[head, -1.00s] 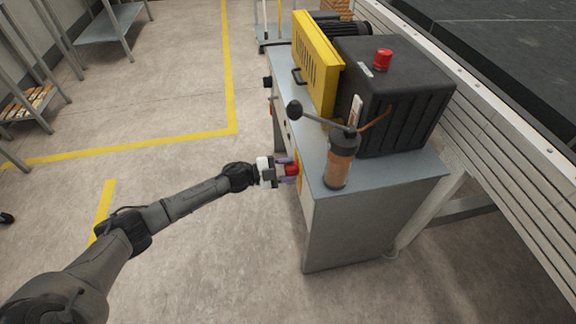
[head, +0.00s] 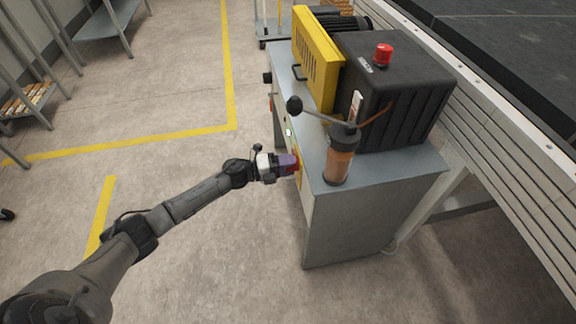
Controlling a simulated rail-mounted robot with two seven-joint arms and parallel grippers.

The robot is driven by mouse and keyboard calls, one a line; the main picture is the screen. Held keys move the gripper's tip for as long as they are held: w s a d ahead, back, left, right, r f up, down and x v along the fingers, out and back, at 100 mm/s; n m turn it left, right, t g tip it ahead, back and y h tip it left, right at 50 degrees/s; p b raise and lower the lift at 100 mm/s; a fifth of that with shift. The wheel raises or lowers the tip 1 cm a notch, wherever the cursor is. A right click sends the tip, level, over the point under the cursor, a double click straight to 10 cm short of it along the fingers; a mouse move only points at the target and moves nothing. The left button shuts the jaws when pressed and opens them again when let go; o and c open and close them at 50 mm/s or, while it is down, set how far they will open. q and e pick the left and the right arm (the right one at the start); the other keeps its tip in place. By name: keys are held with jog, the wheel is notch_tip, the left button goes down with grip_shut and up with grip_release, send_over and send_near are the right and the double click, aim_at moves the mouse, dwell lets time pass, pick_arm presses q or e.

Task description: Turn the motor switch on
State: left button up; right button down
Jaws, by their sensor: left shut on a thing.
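The motor switch (head: 295,161) shows as a small red knob in front of a yellow plate (head: 298,178) on the long side of the grey cabinet (head: 345,215). The gripper is rolled, with one finger covering the other from this view. A small pale green light (head: 288,132) shows on the cabinet side just beyond the gripper. My right gripper is not in view.
On the cabinet stand a black ribbed box (head: 405,95) with a red button (head: 383,54), a yellow guard (head: 318,62) and an amber cylinder (head: 340,160) with a ball-ended lever (head: 295,104). A conveyor (head: 500,110) runs at the right. The floor left of the cabinet is clear.

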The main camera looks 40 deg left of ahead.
pick_arm(q)
jog(key=shift+m, duration=0.6)
jog(key=o, duration=0.9)
jog(key=shift+s+a, duration=0.1)
jog(key=p+v, duration=0.4)
jog(key=v, duration=0.9)
jog(key=shift+s+a, duration=0.15)
jog(key=shift+s, duration=0.15)
